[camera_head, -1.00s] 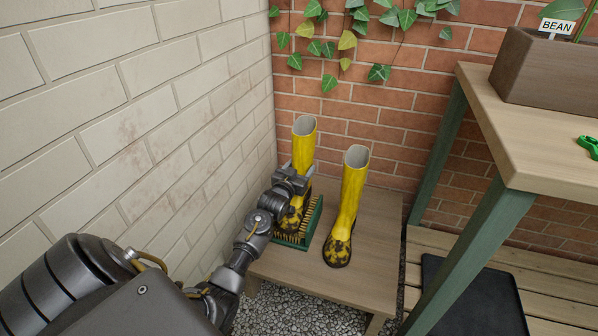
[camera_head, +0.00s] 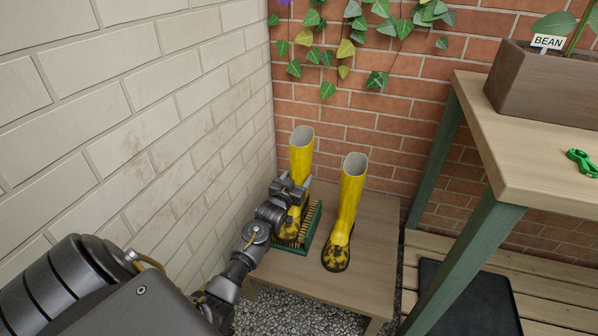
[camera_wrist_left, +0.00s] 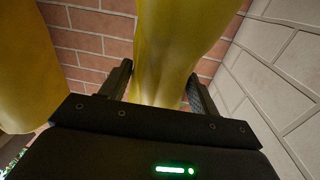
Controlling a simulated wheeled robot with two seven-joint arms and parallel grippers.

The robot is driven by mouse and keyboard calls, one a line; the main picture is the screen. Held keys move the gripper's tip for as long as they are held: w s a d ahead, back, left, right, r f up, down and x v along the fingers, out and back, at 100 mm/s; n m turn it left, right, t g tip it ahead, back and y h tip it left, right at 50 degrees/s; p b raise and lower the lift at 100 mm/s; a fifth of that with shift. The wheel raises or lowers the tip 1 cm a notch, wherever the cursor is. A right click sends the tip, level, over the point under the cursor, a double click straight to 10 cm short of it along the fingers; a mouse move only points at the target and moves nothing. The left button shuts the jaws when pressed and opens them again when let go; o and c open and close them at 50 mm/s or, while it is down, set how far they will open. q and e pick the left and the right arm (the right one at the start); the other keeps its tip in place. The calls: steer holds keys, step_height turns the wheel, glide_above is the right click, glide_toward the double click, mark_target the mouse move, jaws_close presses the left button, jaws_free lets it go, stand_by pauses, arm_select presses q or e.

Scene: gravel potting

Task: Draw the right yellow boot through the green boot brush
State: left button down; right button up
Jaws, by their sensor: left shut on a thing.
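Two muddy yellow boots stand upright with toes toward me. The boot at picture left (camera_head: 301,156) has its dirty foot in the green boot brush (camera_head: 314,227), among the tan bristles. My left gripper (camera_head: 293,187) is shut on this boot's shaft. In the left wrist view the fingers (camera_wrist_left: 160,88) lie on either side of the yellow shaft (camera_wrist_left: 170,45). The other boot (camera_head: 349,200) stands free to the right, apart from the brush, with mud on its foot; its shaft (camera_wrist_left: 25,75) fills the left of the left wrist view. My arm hides part of the brush. My right gripper is out of view.
The brush and boots are on a low wooden stand (camera_head: 373,250) in a brick corner. A pale wall (camera_head: 130,130) runs close along the left. A potting bench (camera_head: 545,150) with green legs stands at right, above a slatted shelf with a dark tray (camera_head: 470,298). Gravel lies below.

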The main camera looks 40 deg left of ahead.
arm_select(q)
steer(key=shift+s+r, duration=0.15)
steer(key=shift+r, duration=0.05)
steer(key=shift+p+v, duration=1.05)
steer(key=shift+p, duration=0.05)
steer(key=shift+s+d+p, duration=0.35)
steer(key=shift+s+p, duration=0.05)
steer(key=shift+s, duration=0.15)
steer(key=shift+s+f, duration=0.15)
steer(key=shift+s+d, duration=0.1)
steer(key=shift+p+v, duration=0.75)
steer(key=shift+p, duration=0.15)
steer(key=shift+p+v, duration=0.6)
steer(key=shift+v, duration=0.3)
steer(key=shift+d, duration=0.1)
